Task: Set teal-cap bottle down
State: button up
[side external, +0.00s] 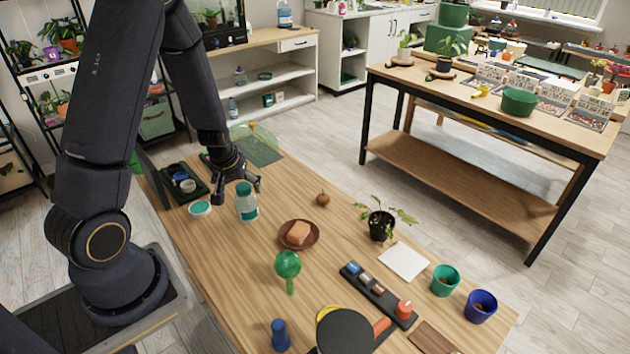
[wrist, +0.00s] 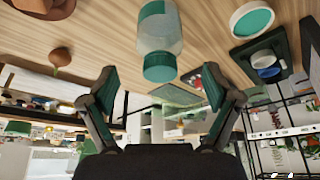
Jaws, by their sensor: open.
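The teal-cap bottle (side external: 247,208) stands upright on the wooden table (side external: 225,262) in the side view. It has a pale, see-through body and a teal cap. In the wrist view, which looks upside down, the bottle (wrist: 161,32) shows at the top middle with its cap towards my gripper. My gripper (side external: 238,192) is close to the bottle's cap in the side view. In the wrist view my gripper (wrist: 159,88) has its two fingers spread wide, with a clear gap on either side of the cap. Nothing is held.
A teal-topped round dish (side external: 200,209) and a black tray (side external: 168,188) lie left of the bottle. A brown saucer (side external: 284,243) with a sponge-like block, a small brown bulb (side external: 323,199) and a green globe-shaped item (side external: 287,264) are to the right. Bare wood lies between them.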

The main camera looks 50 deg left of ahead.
jog(key=d+r+m+t+h, duration=0.2)
jog(key=d+r+m+h, duration=0.15)
jog(key=d+r, duration=1)
jog(key=s+d+r+m, duration=0.5)
jog(key=s+d+r, duration=0.1)
jog(key=s+r, duration=0.5)
jog(key=shift+d+r, duration=0.25)
jog(key=shift+d, duration=0.05)
